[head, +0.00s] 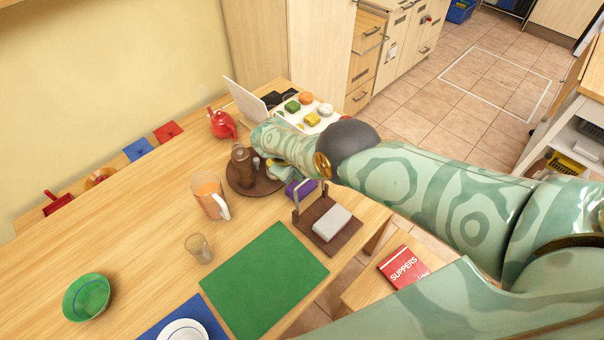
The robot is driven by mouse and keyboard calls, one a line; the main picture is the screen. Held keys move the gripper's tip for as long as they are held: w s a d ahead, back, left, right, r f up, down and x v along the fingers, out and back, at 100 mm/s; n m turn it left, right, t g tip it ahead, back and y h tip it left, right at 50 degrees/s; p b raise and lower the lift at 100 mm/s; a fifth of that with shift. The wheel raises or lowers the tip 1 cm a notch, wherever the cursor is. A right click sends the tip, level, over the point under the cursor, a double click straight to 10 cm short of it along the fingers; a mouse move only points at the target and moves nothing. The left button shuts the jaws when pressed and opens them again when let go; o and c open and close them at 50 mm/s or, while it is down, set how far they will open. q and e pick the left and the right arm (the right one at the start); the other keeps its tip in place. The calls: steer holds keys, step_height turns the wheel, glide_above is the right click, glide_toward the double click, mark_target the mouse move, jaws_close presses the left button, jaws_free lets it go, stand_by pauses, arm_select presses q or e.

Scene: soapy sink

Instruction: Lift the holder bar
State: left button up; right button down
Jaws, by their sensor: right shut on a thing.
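The holder (346,242) is a flat brown base near the table's right edge with a pale grey-white block (331,223) on it. Its thin metal bar (296,201) stands upright at the holder's far side, above the block and clear of it. My right arm reaches in from the right and bends back beyond the holder. My right gripper (291,181) is at the top of the bar and shut on it; the arm partly hides the fingers. A purple piece (301,188) shows beside the fingertips; I cannot tell what it is. My left gripper is not in view.
A brown round tray (233,184) with a brown bottle (242,165) lies just left of my right gripper. An orange-and-white mug (209,196), a glass (198,247) and a green mat (264,281) are nearer. A red teapot (222,124) stands farther back.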

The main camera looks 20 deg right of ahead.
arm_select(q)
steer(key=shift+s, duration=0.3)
arm_select(e)
steer(key=shift+w+r, duration=0.2)
steer(key=c, duration=1.4)
jaws_free()
steer(key=shift+s, duration=0.1)
